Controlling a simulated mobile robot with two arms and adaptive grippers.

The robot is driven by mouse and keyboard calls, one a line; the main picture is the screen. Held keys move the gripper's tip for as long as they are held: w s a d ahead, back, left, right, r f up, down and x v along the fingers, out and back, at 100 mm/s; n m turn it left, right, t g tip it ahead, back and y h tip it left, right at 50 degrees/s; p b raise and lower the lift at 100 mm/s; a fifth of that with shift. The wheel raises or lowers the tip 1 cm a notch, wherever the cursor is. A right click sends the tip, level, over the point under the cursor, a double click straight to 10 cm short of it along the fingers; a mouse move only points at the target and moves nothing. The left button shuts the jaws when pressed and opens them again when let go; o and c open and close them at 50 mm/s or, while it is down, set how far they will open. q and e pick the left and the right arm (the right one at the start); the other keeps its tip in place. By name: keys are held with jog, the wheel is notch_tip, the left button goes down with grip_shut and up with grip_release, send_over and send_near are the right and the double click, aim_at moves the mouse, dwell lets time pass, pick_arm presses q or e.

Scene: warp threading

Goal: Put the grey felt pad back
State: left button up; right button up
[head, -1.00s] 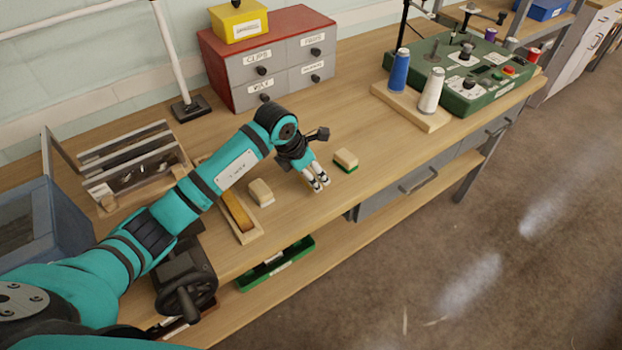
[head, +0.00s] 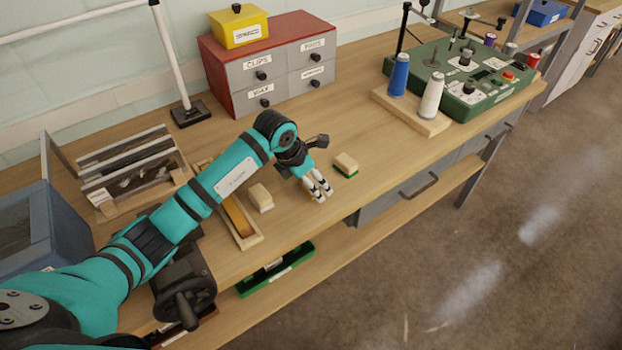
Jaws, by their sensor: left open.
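My left gripper (head: 322,193) is open, low over the front part of the wooden bench (head: 300,222). A small tan block with a green underside (head: 345,164) sits just right of it, apart from the fingers. A second tan block with a pale underside (head: 260,197) sits to the left of the gripper. I cannot make out a grey felt pad for certain. A little yellow shows at the fingertips, too small to identify. My right gripper is not in view.
A red cabinet with grey labelled drawers (head: 283,84) stands at the back, a yellow box (head: 239,28) on top. A narrow wooden tray (head: 245,238) lies left of the gripper. Thread cones (head: 431,95) and a green machine (head: 478,89) stand at right. The bench between is clear.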

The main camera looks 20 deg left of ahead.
pick_arm(q)
jog(key=b+v, duration=0.1)
jog(key=v, duration=1)
jog(key=shift+s+r+b, duration=0.15)
jog(key=shift+r+b, duration=0.15)
jog(key=shift+r, duration=0.1)
